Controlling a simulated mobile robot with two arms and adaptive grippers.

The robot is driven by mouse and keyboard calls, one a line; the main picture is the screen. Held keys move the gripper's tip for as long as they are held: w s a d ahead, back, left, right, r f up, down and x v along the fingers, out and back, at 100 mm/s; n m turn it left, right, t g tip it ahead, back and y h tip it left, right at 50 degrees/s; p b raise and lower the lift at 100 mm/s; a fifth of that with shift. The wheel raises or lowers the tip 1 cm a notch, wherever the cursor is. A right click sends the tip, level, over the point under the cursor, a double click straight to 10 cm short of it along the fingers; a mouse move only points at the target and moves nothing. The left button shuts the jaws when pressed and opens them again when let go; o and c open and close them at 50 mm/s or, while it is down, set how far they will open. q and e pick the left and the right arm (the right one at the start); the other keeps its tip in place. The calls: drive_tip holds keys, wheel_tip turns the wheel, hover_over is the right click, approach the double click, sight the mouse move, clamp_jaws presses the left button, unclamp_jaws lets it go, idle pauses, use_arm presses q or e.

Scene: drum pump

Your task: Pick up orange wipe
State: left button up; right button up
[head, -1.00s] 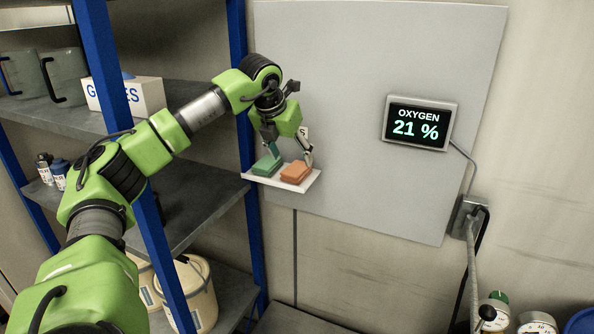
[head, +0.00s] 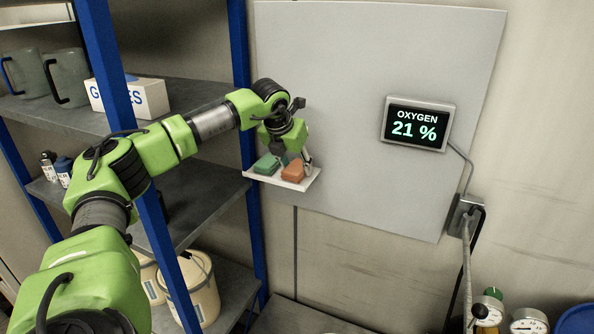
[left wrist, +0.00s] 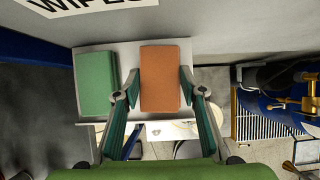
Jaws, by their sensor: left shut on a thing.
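The orange wipe (head: 293,172) lies on a small white shelf (head: 311,182) fixed to the grey wall panel, beside a green wipe (head: 267,164). My left gripper (head: 292,160) is lowered over the shelf at the orange wipe. In the left wrist view, the orange wipe (left wrist: 161,79) sits between the two fingers of my left gripper (left wrist: 160,84), which are shut on its sides. The green wipe (left wrist: 97,83) is just left of the left finger. My right gripper is in neither view.
A blue-posted shelf rack (head: 242,135) stands left of the small shelf, with a GLOVES box (head: 140,96), jugs, bottles and buckets. An oxygen display (head: 417,124) hangs on the panel to the right. A sign reading "WIPES" (left wrist: 90,5) is above the small shelf.

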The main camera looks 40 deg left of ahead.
sight(301, 164)
use_arm(q)
drive_tip(key=shift+r+b, duration=0.45)
drive_tip(key=shift+b, duration=0.05)
drive_tip(key=r, duration=0.1)
drive_tip(key=b, duration=0.1)
drive_tip(key=r, duration=0.1)
drive_tip(key=shift+s+d+r+b, duration=0.15)
drive_tip(key=shift+d+r+b, duration=0.1)
drive_tip(key=shift+r+b, duration=0.1)
drive_tip(key=s+d+r+b, duration=0.4)
drive_tip(key=s+d+r, duration=0.5)
drive_tip(key=s, duration=0.1)
drive_tip(key=shift+r+b, duration=0.2)
drive_tip(key=shift+b, duration=0.2)
drive_tip(key=shift+o, duration=0.3)
drive_tip(key=shift+c, duration=0.6)
